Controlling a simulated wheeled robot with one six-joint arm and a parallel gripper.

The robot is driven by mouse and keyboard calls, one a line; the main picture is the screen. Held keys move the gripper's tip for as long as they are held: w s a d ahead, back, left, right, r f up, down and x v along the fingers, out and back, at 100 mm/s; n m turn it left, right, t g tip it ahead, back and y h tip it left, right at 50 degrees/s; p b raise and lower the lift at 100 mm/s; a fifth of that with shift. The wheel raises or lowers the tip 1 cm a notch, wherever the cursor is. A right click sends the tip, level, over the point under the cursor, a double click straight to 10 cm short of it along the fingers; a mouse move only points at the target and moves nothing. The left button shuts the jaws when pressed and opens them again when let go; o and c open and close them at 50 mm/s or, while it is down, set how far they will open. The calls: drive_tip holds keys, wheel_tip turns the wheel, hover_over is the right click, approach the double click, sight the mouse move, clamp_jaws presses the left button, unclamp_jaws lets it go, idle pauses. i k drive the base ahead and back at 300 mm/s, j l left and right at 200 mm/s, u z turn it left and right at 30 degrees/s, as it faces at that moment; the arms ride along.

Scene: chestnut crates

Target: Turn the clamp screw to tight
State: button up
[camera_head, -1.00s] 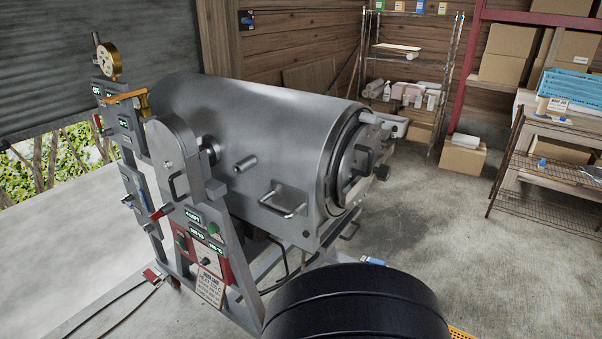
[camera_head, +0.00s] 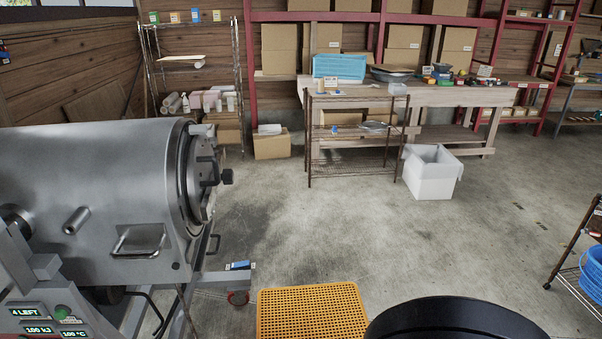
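A large grey metal drum machine (camera_head: 95,180) fills the left side of the view, cut off by the left edge. Its round end door (camera_head: 199,177) faces right. A dark knob (camera_head: 227,177) sticks out from the door's right side and may be the clamp screw; how tight it is cannot be seen. A bar handle (camera_head: 137,240) is on the drum's lower side. My gripper is not in view. A black rounded shape at the bottom edge looks like part of my own body.
A yellow perforated mat (camera_head: 312,314) lies on the floor in front. A white bin (camera_head: 432,172) stands near a wire rack (camera_head: 350,135) and a wooden workbench (camera_head: 455,96). A cart with a blue basket (camera_head: 591,270) is at the right edge. The middle floor is clear.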

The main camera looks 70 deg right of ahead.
sight(227, 176)
drive_tip(key=z, duration=1.7)
drive_tip(key=i+l+u, duration=0.1)
drive_tip(key=i+l, duration=0.25)
drive_tip(key=l, duration=0.3)
drive_tip(key=i+l+u, duration=0.15)
drive_tip(key=l, duration=0.2)
drive_tip(key=i+l+u, duration=0.1)
drive_tip(key=l, duration=0.25)
drive_tip(key=i, duration=0.1)
